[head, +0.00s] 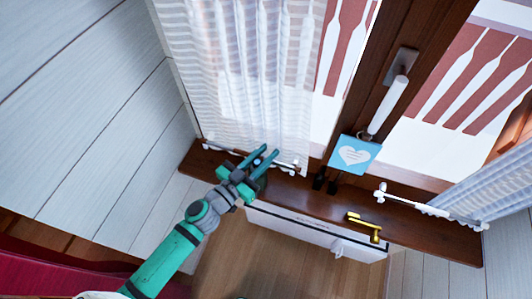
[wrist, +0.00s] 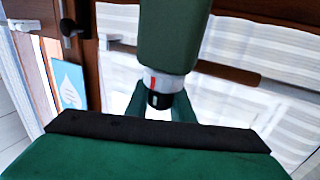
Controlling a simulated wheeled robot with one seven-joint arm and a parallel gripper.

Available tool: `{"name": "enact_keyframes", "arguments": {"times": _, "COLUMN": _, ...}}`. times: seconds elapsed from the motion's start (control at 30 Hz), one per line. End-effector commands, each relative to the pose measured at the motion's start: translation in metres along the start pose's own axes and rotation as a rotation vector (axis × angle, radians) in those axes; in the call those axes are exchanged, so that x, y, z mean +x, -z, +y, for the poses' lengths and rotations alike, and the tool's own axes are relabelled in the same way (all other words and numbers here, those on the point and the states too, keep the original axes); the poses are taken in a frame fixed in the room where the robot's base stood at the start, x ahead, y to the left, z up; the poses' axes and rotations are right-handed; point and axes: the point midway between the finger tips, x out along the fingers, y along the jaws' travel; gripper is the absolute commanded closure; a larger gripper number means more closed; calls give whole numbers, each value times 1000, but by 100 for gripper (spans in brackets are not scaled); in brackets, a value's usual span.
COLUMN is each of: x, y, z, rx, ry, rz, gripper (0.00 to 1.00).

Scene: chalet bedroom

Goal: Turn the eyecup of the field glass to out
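The field glass (wrist: 175,40) shows in the wrist view as a dark green tube with a white ring (wrist: 160,82) bearing a red mark. Its black eyecup (wrist: 160,101) is at the end nearest the wrist camera. My gripper (wrist: 161,112) has one finger on each side of the eyecup; I cannot tell whether both touch it. In the head view my gripper (head: 271,150) is over the left part of the windowsill, its fingers apart. A small dark and pale part shows between them, and the rest of the field glass is largely hidden there.
A yellow metal piece (head: 364,226) lies farther right. White curtain (head: 245,75) hangs close behind the gripper. A white drawer front (head: 315,232) is below the sill.

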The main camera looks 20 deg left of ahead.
Motion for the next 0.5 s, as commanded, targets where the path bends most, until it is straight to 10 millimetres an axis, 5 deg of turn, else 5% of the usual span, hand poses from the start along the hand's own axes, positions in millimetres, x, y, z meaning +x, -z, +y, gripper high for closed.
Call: {"name": "enact_keyframes", "arguments": {"times": 0.5, "x": 0, "y": 1, "z": -5, "rx": -5, "ry": 162, "rz": 4, "gripper": 100}}
